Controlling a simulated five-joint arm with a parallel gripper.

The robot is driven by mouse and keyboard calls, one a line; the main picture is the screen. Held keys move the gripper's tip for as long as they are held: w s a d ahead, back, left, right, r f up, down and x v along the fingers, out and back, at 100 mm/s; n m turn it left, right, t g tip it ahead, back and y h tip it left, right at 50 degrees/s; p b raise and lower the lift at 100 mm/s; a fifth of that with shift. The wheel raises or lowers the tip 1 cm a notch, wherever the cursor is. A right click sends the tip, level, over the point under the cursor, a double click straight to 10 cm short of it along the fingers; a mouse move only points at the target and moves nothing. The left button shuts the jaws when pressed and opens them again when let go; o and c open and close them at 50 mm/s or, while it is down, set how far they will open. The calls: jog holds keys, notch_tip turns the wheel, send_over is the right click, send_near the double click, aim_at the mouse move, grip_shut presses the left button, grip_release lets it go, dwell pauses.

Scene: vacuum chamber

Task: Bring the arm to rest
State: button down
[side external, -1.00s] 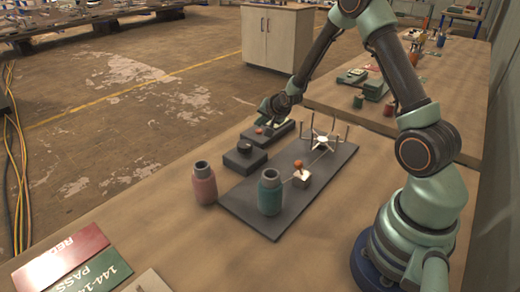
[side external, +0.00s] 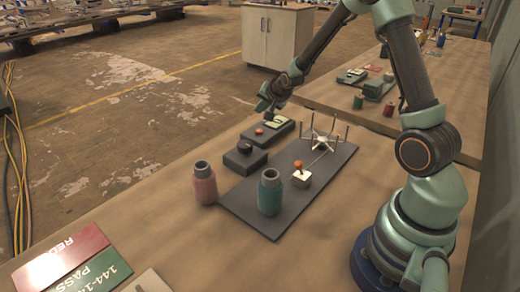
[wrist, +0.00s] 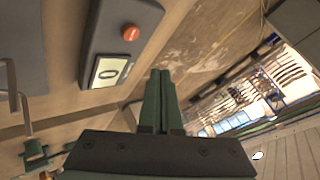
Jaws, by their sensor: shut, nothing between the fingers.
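My gripper (side external: 265,111) is above the far side of the bench, just over the dark box with a red button and a small display (side external: 268,130). In the wrist view my gripper (wrist: 160,75) shows two green fingers side by side, shut, with nothing between them. The same box (wrist: 118,38) lies beyond and left of the fingertips, apart from them. Its red button (wrist: 130,32) and a display reading what looks like 0 (wrist: 110,71) are visible.
A dark plate (side external: 250,213) carries a teal bottle (side external: 270,194), a white block with an orange-topped lever (side external: 301,177) and a pronged stand (side external: 321,141). A pink bottle (side external: 204,185) and a black-knobbed box (side external: 245,158) stand beside it. Red and green cards (side external: 75,256) lie front left.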

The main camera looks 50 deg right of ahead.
dwell(0.4)
jog(key=s+a+r+n+g+y, duration=0.1)
jog(key=s+a+r+n+y, duration=0.1)
jog(key=s+a+r+n, duration=0.75)
jog(key=s+a+r+n+g+y, duration=0.1)
jog(key=s+a+r+n, duration=0.3)
jog(key=s+a, duration=0.5)
jog(key=s+r+g, duration=0.1)
jog(key=s, duration=0.3)
jog(key=shift+s+a, duration=0.2)
jog(key=shift+s, duration=0.05)
